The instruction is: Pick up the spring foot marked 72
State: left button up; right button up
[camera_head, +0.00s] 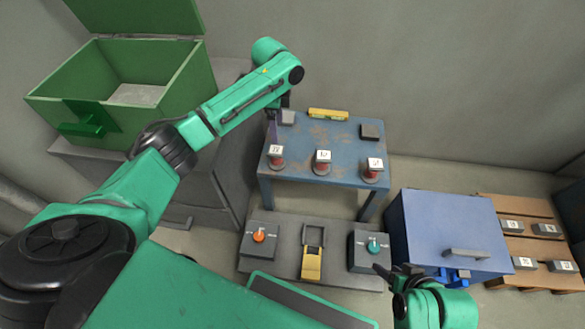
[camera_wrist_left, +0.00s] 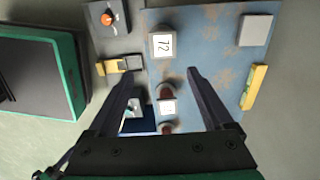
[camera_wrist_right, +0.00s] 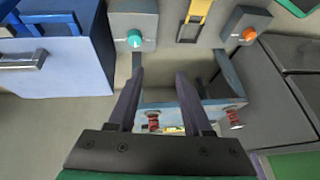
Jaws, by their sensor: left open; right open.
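The spring foot marked 72 (camera_head: 277,163) stands upright at the left of a row of three on the blue table (camera_head: 340,141). Its white 72 label faces up in the left wrist view (camera_wrist_left: 162,44). The middle foot (camera_head: 322,168) and right foot (camera_head: 373,175) have red springs and labels too small to read surely. My left gripper (camera_head: 279,116) is open and empty above the table's back left, behind foot 72; in its wrist view the label lies just beyond the fingertips. My right gripper (camera_head: 394,268) is open and empty, low at the front by the blue box.
Grey blocks (camera_head: 370,131) and a yellow level (camera_head: 328,114) lie at the table's back. A panel with an orange knob (camera_head: 259,236), yellow latch (camera_head: 311,264) and teal knob (camera_head: 374,245) is in front. The blue box (camera_head: 452,225) and pallet (camera_head: 529,247) stand right, the open green box (camera_head: 108,76) left.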

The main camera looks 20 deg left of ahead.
aim_at(276, 150)
pick_arm(q)
jog(key=f+b, duration=0.1)
jog(key=f, duration=0.1)
jog(key=f+b, duration=0.1)
jog(key=f, duration=0.2)
jog(key=f+b, duration=0.1)
jog(key=f, duration=0.1)
jog(key=shift+w+a+f+b, duration=0.1)
jog(key=shift+a+f+b, duration=0.25)
jog(key=shift+a+b, duration=0.05)
jog(key=shift+f, duration=0.3)
jog(key=f+b, duration=0.2)
jog(key=f, duration=0.1)
jog(key=f+b, duration=0.1)
jog(key=f, duration=0.1)
jog(key=shift+w+a+f, duration=0.1)
jog(key=shift+w+a, duration=0.1)
jog(key=shift+a, duration=0.05)
pick_arm(e)
jog(key=w+a+f+m+t+y, duration=0.1)
jog(key=a+f+t+y, duration=0.2)
jog(key=a+f+t, duration=0.3)
jog(key=a, duration=0.2)
jog(key=shift+w+a+f+y, duration=0.25)
jog(key=shift+w+a+y, duration=0.05)
jog(key=shift+w+y, duration=0.1)
pick_arm(q)
jog(key=c, duration=1.2)
grip_shut()
jog(key=shift+r, duration=0.2)
